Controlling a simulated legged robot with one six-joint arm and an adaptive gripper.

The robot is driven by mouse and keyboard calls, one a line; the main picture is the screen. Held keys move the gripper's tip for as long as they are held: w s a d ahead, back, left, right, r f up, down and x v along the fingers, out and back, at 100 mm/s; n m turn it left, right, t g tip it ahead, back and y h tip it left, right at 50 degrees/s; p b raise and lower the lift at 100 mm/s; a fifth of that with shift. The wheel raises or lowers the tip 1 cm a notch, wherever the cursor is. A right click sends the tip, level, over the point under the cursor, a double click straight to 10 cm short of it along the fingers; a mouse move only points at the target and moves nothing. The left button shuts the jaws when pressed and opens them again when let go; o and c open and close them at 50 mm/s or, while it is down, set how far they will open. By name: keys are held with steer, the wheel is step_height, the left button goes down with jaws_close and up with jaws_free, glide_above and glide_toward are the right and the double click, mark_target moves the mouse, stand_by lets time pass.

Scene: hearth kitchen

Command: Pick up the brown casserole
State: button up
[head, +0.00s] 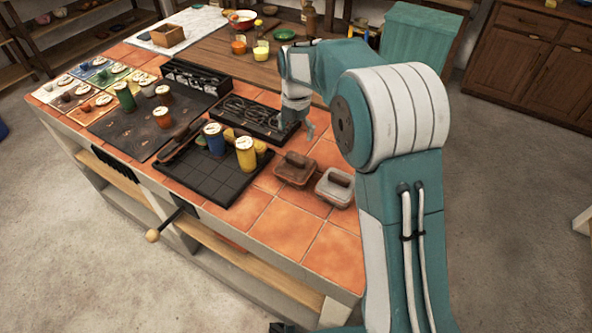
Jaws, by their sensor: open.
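My gripper (298,126) points down above and beyond the brown casserole, near the right end of a black tray. It is open, with nothing seen between its fingers, and is apart from the casserole. The fingertips are small in the picture.
The black tray (252,118) holds dark metal items. A black gridded mat (228,178) lies to the left, with blue and yellow canisters by its far edge. Bare tiles (290,225) lie in front of the casseroles. The counter's front edge is near.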

glide_above(295, 157)
steer(key=f, duration=0.5)
steer(key=shift+s+a, duration=0.15)
steer(key=shift+s, duration=0.2)
steer(key=shift+a+f, duration=0.2)
steer(key=shift+f, duration=0.35)
steer(key=f, duration=0.3)
steer(key=d+f, duration=0.1)
steer(key=shift+w+f, duration=0.15)
steer(key=shift+w, duration=0.15)
steer(key=shift+f, duration=0.3)
steer(key=shift+a, duration=0.2)
steer(key=c, duration=1)
steer(key=shift+d, duration=0.1)
